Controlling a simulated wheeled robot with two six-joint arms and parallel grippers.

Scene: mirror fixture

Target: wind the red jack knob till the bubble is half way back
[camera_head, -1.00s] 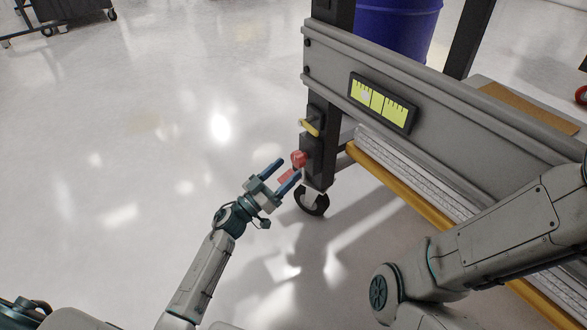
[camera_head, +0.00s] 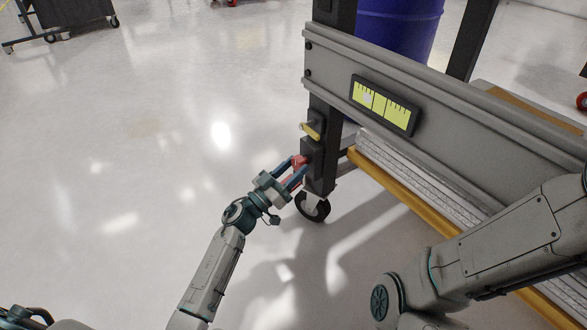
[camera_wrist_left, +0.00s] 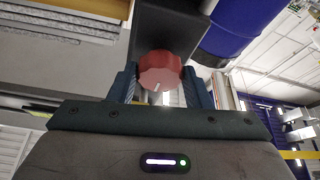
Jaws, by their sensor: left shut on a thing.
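The red jack knob (camera_head: 299,161) sits on the dark leg of the grey fixture, above a caster. My left gripper (camera_head: 297,167) is shut on it, with a blue finger on either side. In the left wrist view the knob (camera_wrist_left: 160,70) is between the fingertips, its white mark pointing down. The level vial (camera_head: 384,104) is a yellow-green window in a dark frame on the grey beam. Its pale bubble (camera_head: 368,98) appears left of the middle line. My right arm crosses the lower right; its gripper is out of view.
A yellow lever (camera_head: 311,131) sticks out just above the knob. A caster (camera_head: 313,206) stands below it, and a yellow rail (camera_head: 400,187) runs to the right. A blue barrel (camera_head: 397,30) is behind the beam.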

